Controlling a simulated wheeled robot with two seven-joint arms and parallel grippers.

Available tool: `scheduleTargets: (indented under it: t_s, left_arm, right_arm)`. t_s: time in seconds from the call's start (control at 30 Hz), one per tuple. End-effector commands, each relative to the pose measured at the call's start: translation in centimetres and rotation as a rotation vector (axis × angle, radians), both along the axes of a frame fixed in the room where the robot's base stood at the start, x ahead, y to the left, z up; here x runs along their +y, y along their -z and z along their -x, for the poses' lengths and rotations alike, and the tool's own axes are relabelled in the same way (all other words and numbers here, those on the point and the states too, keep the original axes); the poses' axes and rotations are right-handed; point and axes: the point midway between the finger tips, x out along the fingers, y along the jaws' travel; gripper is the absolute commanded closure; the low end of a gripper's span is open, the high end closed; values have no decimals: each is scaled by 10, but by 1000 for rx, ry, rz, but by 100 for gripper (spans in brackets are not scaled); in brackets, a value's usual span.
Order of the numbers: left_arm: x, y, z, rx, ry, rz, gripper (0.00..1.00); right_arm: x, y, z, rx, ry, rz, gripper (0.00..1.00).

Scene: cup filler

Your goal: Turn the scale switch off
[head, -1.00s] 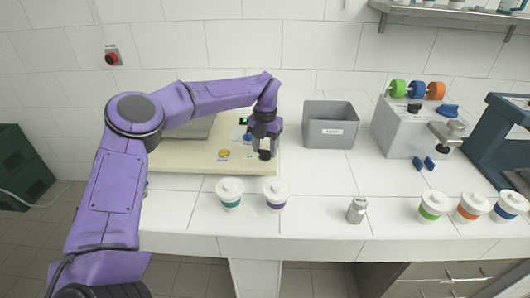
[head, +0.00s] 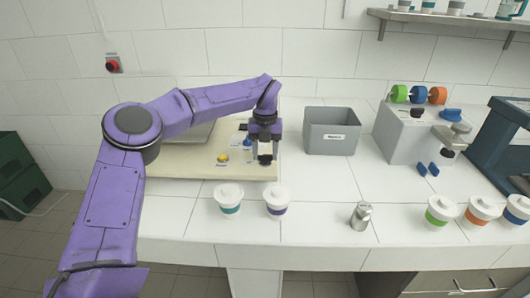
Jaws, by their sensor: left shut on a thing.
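The scale (head: 190,165) is a cream base with a grey weighing plate (head: 200,133) at the back left of the counter. A yellow button (head: 223,158) and a small dark display (head: 243,127) are on it. My left gripper (head: 265,150) points down over the right end of the base. It is shut on the black scale switch (head: 265,159), which is mostly hidden by the fingers. The switch's exact position cannot be told. My right gripper is out of view.
Two lidded cups, teal-banded (head: 229,198) and purple-banded (head: 276,201), stand in front of the scale. A grey bin (head: 331,134) is to its right, and a metal cylinder (head: 361,216) stands near the front edge. A grey machine (head: 405,135) is farther right.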

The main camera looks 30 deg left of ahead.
Motion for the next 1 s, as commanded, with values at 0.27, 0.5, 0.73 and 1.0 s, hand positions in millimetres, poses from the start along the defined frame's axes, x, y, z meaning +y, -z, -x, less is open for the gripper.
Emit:
scheduleTargets:
  t_s: [0.27,0.5,0.73,1.0]
  left_arm:
    - [0,0,0,1,-3,2,33]
    - [0,0,0,0,-2,1,23]
    - [0,-20,0,-2,-1,0,23]
    - [0,-84,0,-3,-3,-1,23]
  right_arm:
    - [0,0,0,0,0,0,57]
    - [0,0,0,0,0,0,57]
    - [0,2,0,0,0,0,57]
    - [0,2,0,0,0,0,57]
